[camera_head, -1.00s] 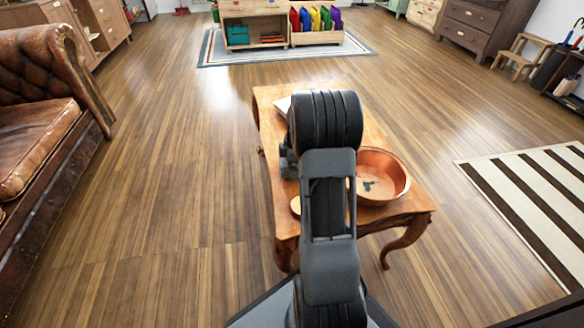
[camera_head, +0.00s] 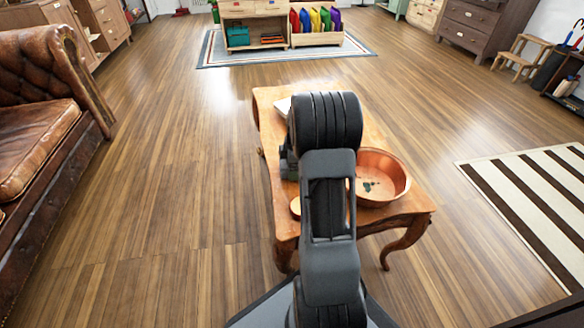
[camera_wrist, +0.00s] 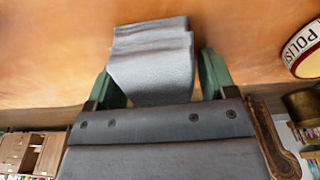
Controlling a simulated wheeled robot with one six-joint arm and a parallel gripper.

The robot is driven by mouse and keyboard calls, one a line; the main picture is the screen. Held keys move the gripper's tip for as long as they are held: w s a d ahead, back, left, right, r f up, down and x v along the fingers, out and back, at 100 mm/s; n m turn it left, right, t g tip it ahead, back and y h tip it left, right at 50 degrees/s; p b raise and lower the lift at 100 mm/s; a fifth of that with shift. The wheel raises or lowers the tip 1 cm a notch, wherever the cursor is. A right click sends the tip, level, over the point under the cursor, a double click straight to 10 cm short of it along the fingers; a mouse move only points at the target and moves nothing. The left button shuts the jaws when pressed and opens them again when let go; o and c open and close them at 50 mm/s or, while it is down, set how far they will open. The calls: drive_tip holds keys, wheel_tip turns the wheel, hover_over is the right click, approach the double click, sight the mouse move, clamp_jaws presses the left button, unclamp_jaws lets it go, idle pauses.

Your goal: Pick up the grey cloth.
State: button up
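The grey cloth (camera_wrist: 152,60) lies folded in layers on the wooden table in the wrist view. My gripper (camera_wrist: 165,85) has its two green fingers well apart, one on each side of the cloth. The left finger is close against the cloth's edge; a small gap shows at the right finger. The fingers are open and do not visibly squeeze the cloth.
The wooden table (camera_head: 268,100) also holds a copper bowl (camera_head: 398,172) on the right. A round tin marked "POLIS" (camera_wrist: 305,48) is at the wrist view's right edge. A leather sofa (camera_head: 40,130) stands left, with open floor between it and the table.

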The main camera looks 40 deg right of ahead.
drive_tip(key=c, duration=0.6)
drive_tip(key=shift+r, duration=0.1)
drive_tip(key=shift+c, duration=0.2)
drive_tip(key=shift+r, duration=0.2)
wheel_tip(320, 180, up, 4)
drive_tip(key=shift+f+p, duration=0.15)
drive_tip(key=shift+p, duration=0.8)
drive_tip(key=s+a+r+p, duration=0.3)
drive_tip(key=s+r+p, duration=0.2)
drive_tip(key=s+r, duration=0.4)
drive_tip(key=s, duration=0.4)
drive_tip(key=shift+s, duration=0.3)
drive_tip(key=shift+r, duration=0.1)
